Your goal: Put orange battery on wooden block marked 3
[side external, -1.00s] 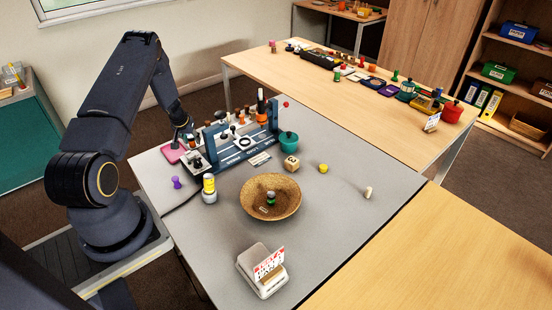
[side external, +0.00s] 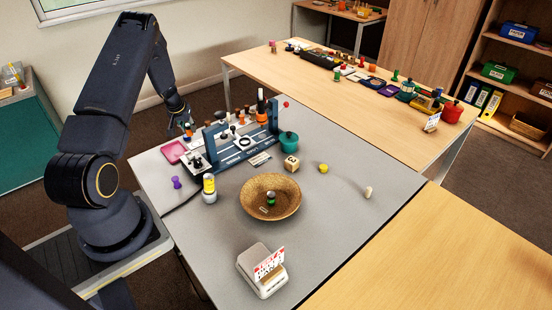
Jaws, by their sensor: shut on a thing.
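The wooden block (side external: 291,163), with a dark mark that looks like a 3, sits on the grey table right of the blue-grey rack. Its top looks bare. My gripper (side external: 187,131) is at the left end of the rack, above the table's far-left edge near a pink tray. An upright orange cylinder (side external: 261,105) stands at the rack's far right end. I cannot tell whether it is the orange battery.
The rack (side external: 240,150) with several small pieces lies between my gripper and the block. A teal pot (side external: 288,142) stands just behind the block, a wicker bowl (side external: 270,212) in front. A yellow piece (side external: 323,168) is to its right. The pink tray (side external: 173,152) is near my gripper.

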